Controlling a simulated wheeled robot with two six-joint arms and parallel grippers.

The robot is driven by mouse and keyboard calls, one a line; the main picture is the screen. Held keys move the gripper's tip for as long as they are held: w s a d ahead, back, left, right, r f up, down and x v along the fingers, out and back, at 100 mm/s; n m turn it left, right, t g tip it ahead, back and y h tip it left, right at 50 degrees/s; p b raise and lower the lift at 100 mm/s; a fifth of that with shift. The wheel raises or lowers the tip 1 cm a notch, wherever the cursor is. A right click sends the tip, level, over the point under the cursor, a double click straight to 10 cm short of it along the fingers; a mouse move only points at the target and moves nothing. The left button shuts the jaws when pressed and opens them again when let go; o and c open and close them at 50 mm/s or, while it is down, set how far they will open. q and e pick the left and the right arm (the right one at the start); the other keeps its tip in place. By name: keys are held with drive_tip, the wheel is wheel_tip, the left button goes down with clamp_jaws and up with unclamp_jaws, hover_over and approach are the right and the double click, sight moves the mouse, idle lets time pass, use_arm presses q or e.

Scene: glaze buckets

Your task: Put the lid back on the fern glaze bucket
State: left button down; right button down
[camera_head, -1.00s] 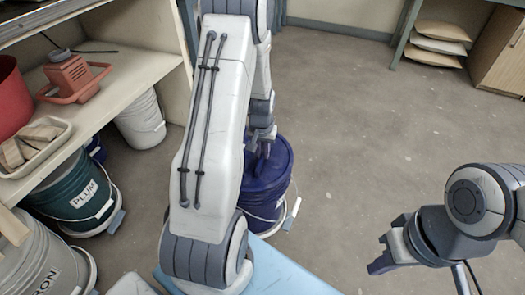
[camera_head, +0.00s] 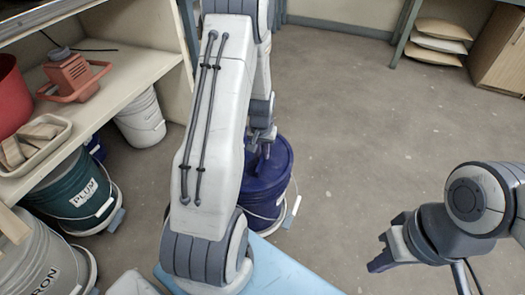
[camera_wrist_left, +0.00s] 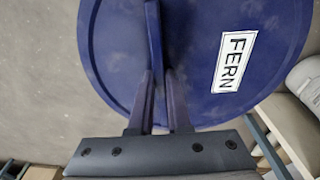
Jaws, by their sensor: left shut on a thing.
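The fern lid (camera_wrist_left: 190,60) is a dark blue disc with a white FERN label and a raised grip bar, seen large in the left wrist view. My left gripper (camera_wrist_left: 160,85) is shut on the bar of this lid. In the head view my left gripper (camera_head: 262,138) is over the dark blue bucket (camera_head: 264,196), with the lid (camera_head: 276,160) at the bucket's top. I cannot tell whether the lid is fully seated. My left arm hides part of the bucket's left side. My right gripper (camera_head: 383,245) is open and empty, well to the right.
A shelf (camera_head: 120,85) on the left holds a red pot, a red-orange tool and a tray. Beneath it stand a white bucket (camera_head: 142,125), the green PLUM bucket (camera_head: 72,190) and a grey bucket (camera_head: 40,262). The floor right of the blue bucket is clear.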

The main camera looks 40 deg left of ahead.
use_arm(q)
drive_tip(key=shift+f, duration=0.1)
idle(0.6)
drive_tip(key=c, duration=0.8)
unclamp_jaws()
drive_tip(key=o, duration=0.5)
drive_tip(key=shift+r+p, duration=3.5)
drive_tip(key=shift+p, duration=0.1)
